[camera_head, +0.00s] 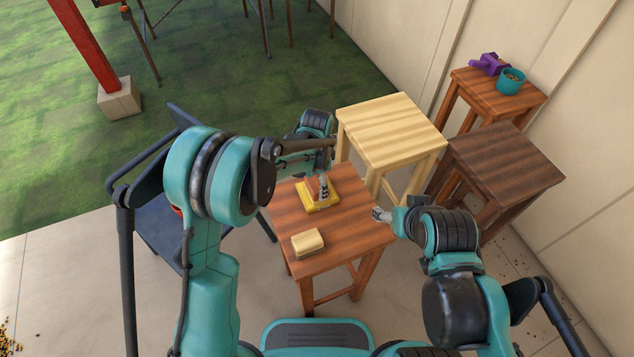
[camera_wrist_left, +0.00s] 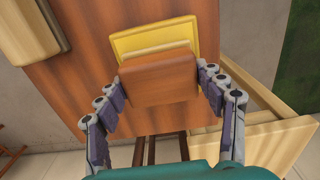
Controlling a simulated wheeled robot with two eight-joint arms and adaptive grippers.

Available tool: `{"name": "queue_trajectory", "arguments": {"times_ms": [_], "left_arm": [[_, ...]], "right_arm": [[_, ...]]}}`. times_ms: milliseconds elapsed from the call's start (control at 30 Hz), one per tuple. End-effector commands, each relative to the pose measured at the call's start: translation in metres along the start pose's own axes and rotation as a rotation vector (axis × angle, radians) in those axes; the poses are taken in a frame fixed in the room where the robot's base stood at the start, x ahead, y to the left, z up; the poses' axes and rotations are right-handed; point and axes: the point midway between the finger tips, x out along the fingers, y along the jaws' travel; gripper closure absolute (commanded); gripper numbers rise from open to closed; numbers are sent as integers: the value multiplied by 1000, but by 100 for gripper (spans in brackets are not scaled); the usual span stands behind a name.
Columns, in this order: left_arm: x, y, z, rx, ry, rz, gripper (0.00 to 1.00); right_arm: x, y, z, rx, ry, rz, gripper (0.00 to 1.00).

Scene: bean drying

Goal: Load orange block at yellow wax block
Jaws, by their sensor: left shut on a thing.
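The yellow wax block (camera_head: 325,206) lies on the small reddish wooden table (camera_head: 350,228). It also shows in the left wrist view (camera_wrist_left: 150,38), with a paler slab on it. My left gripper (camera_head: 323,187) is above the yellow block. In the left wrist view its fingers (camera_wrist_left: 163,78) are closed on both sides of an orange-brown block (camera_wrist_left: 158,80). The held block overlaps the yellow one there; I cannot tell if they touch. In the head view the held block is hidden. My right gripper (camera_head: 380,214) is by the table's right edge, and its finger opening is unclear.
A cream block (camera_head: 307,243) lies at the table's front left. A pale stool (camera_head: 390,130) and a dark brown stool (camera_head: 505,165) stand behind right. Another stool bears a teal pot (camera_head: 510,82) and a purple object (camera_head: 488,64). A dark chair (camera_head: 150,215) stands left.

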Motion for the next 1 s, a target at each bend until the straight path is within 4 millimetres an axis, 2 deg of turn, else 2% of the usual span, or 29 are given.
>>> {"name": "queue_trajectory", "arguments": {"times_ms": [267,1000], "left_arm": [[-3,1,0,0,-1,2,55],[-65,0,0,0,0,1,55]], "right_arm": [[-2,0,-1,0,0,0,33],[-34,0,-24,0,0,0,33]]}}
